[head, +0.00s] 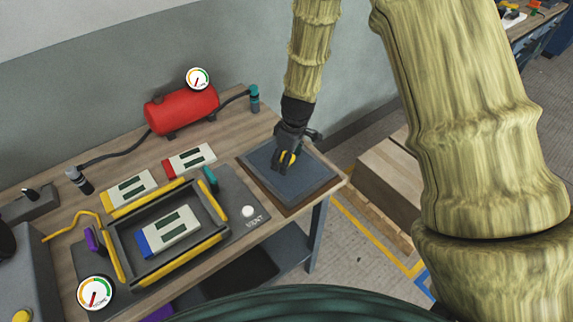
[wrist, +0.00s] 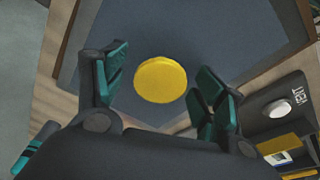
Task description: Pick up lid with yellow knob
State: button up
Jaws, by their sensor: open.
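The lid (head: 262,180) is a flat dark blue-grey panel at the right end of the workbench. Its yellow knob (wrist: 161,79) is a round disc seen from above in the wrist view. In the head view the knob (head: 291,157) is partly hidden behind my gripper. My gripper (head: 285,166) points down over the lid. In the wrist view my gripper (wrist: 157,92) is open, with one teal-padded finger on either side of the knob. I cannot tell whether the fingers touch it; a gap shows on both sides.
Left of the lid is a dark fixture with a tray (head: 119,243) holding a blue-ended block (head: 168,231), and a white VENT button (head: 248,211). Two similar blocks, a red tank (head: 181,108) and gauges stand on the bench (head: 105,164). A wooden crate (head: 388,178) is on the floor to the right.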

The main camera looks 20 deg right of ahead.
jog(key=c, duration=1.4)
jog(key=shift+r, duration=0.1)
